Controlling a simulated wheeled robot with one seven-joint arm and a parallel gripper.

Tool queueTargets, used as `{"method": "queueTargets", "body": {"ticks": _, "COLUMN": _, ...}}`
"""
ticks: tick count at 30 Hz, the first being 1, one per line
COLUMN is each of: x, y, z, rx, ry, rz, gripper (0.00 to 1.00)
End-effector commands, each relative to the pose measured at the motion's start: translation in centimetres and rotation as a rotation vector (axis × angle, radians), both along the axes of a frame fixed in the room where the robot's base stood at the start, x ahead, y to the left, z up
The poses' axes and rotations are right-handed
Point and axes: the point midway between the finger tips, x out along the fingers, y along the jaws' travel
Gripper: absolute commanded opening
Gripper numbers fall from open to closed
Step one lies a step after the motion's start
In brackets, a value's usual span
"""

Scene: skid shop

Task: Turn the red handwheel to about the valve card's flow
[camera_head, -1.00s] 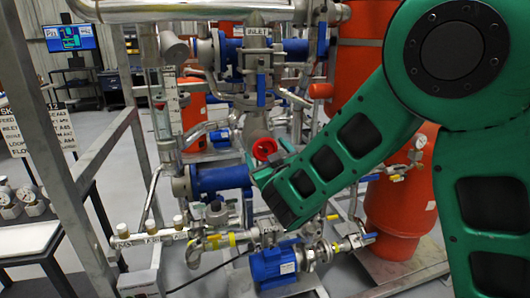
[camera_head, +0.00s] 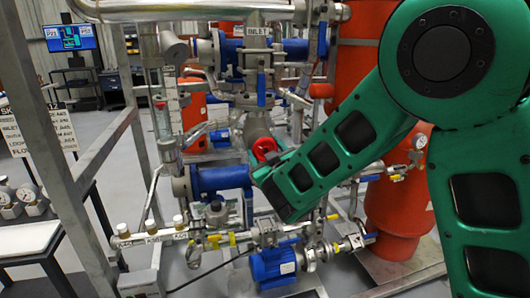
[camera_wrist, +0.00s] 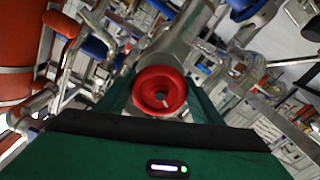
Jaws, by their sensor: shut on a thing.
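The red handwheel (camera_head: 265,148) sits on a grey valve body in the middle of the head view, just above the end of my green arm. In the wrist view the red handwheel (camera_wrist: 159,91) faces me, with a hub hole at its centre. My gripper (camera_wrist: 160,100) has a dark green finger on each side of the wheel and is shut on its rim. The fingers are hidden behind my arm in the head view. A white card with lettering (camera_head: 38,128), partly readable, stands at the left; its bottom line appears to say FLOW.
A sight tube (camera_head: 165,115) stands left of the valve. Blue flanges (camera_head: 222,178), a blue pump (camera_head: 272,266) and pipes crowd around it. Orange tanks (camera_head: 395,205) stand at the right. Gauges (camera_head: 28,193) lie on a bench (camera_head: 25,242) at the left.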

Motion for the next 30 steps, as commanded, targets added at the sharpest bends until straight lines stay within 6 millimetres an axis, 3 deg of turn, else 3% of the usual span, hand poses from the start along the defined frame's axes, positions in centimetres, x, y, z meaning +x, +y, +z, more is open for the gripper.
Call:
{"method": "queueTargets", "body": {"ticks": 12, "x": 0.0, "y": -0.1, "z": 0.0, "rx": -0.059, "ry": -0.018, "rz": -0.001, "gripper": 0.38}}
{"method": "queueTargets", "body": {"ticks": 13, "x": 0.0, "y": -0.1, "z": 0.0, "rx": -0.058, "ry": -0.017, "rz": -0.001, "gripper": 0.63}}
{"method": "queueTargets", "body": {"ticks": 15, "x": 0.0, "y": -0.1, "z": 0.0, "rx": -0.058, "ry": -0.017, "rz": -0.001, "gripper": 0.79}}
{"method": "queueTargets", "body": {"ticks": 25, "x": -0.1, "y": -0.1, "z": 0.0, "rx": -0.058, "ry": -0.017, "rz": 0.000, "gripper": 0.79}}
{"method": "queueTargets", "body": {"ticks": 30, "x": -1.7, "y": -0.5, "z": 0.0, "rx": -0.057, "ry": -0.016, "rz": 0.001, "gripper": 0.79}}
